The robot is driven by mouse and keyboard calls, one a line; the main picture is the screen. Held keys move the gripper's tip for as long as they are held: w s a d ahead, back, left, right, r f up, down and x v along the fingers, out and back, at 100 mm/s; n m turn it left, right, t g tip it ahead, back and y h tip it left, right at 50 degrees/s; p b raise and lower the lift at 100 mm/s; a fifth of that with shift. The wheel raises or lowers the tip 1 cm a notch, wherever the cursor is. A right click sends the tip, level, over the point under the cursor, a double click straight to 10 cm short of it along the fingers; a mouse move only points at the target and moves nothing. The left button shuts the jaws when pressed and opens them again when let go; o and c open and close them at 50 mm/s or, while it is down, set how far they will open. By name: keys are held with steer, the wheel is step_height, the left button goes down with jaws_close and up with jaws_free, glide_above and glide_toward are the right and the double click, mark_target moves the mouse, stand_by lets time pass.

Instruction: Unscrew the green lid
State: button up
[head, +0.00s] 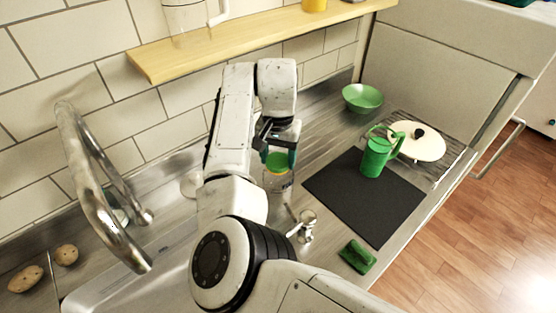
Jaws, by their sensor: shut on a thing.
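The green lid (277,161) sits on top of a clear glass jar (277,181) that stands upright on the steel counter beside the sink. A thin yellowish band shows at the lid's lower edge. My gripper (279,152) points down at the jar from above. Its fingers are on either side of the lid and shut on it. The far side of the lid and part of the jar are hidden by the fingers and my arm.
A black mat (366,200) lies to the right with a green pitcher (375,158) on it. A green bowl (362,97) and a white pot lid (417,141) are behind. A faucet (95,180) rises at left.

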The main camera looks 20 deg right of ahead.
steer(key=shift+r+n+p, duration=0.1)
steer(key=shift+n+p, duration=0.8)
steer(key=shift+n+p, duration=0.4)
steer(key=shift+n, duration=0.1)
steer(key=shift+d+n, duration=0.1)
steer(key=shift+n, duration=1.1)
steer(key=shift+n, duration=1)
steer(key=n, duration=0.4)
steer(key=shift+s, duration=0.1)
